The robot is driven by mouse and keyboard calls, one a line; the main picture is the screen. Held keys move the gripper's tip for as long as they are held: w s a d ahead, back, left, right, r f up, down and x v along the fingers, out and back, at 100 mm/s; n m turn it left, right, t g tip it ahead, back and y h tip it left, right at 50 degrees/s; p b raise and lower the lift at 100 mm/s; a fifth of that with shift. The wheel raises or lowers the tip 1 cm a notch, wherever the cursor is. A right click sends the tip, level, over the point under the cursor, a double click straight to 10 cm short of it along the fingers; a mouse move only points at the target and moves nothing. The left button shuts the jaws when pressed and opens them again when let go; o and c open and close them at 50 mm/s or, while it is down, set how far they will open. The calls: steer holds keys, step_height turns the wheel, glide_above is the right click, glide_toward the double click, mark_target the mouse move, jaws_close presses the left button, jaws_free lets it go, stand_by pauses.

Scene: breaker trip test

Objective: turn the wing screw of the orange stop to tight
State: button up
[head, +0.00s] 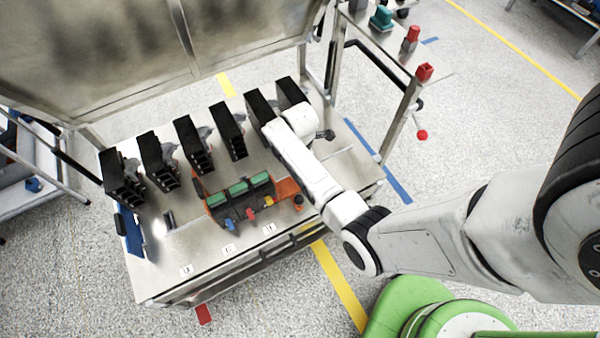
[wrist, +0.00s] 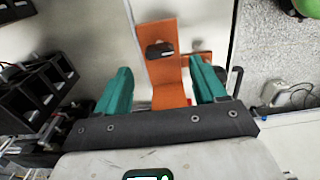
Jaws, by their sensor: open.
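The orange stop (wrist: 166,83) shows in the wrist view as an orange plate running up the picture between my fingers. A small black wing screw (wrist: 160,50) sits on it, its bar lying roughly left to right. My gripper (wrist: 160,68) is open, with one teal finger on each side of the plate and nothing between them clearly held. The screw shows just beyond the fingertips; I cannot tell the height gap. In the head view the orange stop (head: 286,188) is at the right end of the orange rail, with a dark knob on it. My fingers are hidden there by my arm.
A row of black breakers (head: 186,143) stands along the back of the metal bench (head: 190,252). Green blocks (head: 238,188) sit in the orange rail, with small blue, red and yellow parts in front. The bench's front left is mostly clear. Black breakers (wrist: 40,90) also show left of my gripper.

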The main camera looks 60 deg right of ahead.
step_height(320, 180, down, 6)
steer(key=shift+r+b, duration=0.1)
steer(key=shift+b, duration=0.25)
steer(key=c, duration=1.1)
